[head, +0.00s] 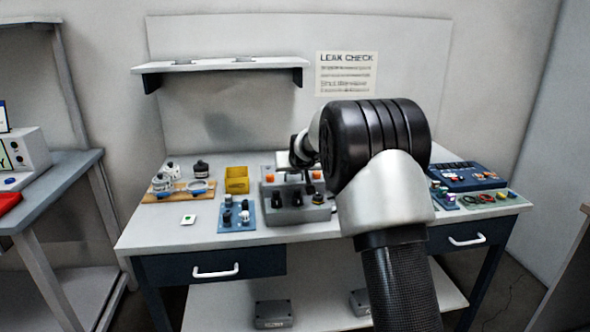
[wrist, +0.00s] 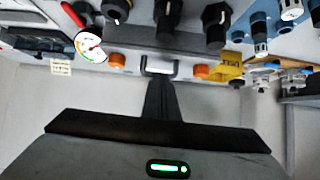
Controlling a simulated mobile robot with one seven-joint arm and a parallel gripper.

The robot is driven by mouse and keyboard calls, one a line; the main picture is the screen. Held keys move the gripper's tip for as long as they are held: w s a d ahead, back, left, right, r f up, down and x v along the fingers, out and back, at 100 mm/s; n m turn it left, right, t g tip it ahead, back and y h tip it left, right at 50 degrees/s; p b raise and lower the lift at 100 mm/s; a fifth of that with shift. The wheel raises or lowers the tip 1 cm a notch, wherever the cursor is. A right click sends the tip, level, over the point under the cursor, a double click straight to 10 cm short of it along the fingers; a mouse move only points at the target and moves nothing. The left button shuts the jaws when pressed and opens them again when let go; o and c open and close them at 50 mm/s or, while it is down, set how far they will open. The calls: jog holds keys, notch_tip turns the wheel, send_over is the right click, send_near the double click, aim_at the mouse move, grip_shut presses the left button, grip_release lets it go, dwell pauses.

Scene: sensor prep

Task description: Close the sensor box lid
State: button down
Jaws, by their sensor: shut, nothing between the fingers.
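The grey sensor box (head: 297,216) stands near the middle of the workbench, with dark knobs or fittings on it and two orange parts along its back. A pale panel (head: 287,159) shows behind it; I cannot tell for sure whether this is the lid. In the wrist view the two orange parts flank a pale handle (wrist: 159,65) on a grey strip (wrist: 136,57). My gripper (wrist: 160,84) is shut and empty, its fingertips close to the handle; contact is unclear. In the head view my arm partly hides my gripper (head: 307,170) and the box's right side.
Left of the box are a blue block with knobs (head: 237,217), a yellow bin (head: 237,180) and a wooden rack (head: 172,192). A blue panel (head: 468,175) and a green tray (head: 483,199) lie right. A shelf (head: 220,65) hangs above.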

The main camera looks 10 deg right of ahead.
aim_at(294, 181)
jog(key=f, duration=0.3)
jog(key=shift+s+g, duration=0.3)
jog(key=shift+s, duration=0.1)
jog(key=w+r+p+v, duration=0.1)
jog(key=p+v, duration=0.2)
jog(key=v, duration=1.4)
jog(key=s+g+p, duration=0.2)
jog(key=s+g, duration=0.3)
jog(key=s, duration=3.4)
notch_tip(294, 181, up, 22)
jog(key=p, duration=2)
jog(key=shift+d+p, duration=0.3)
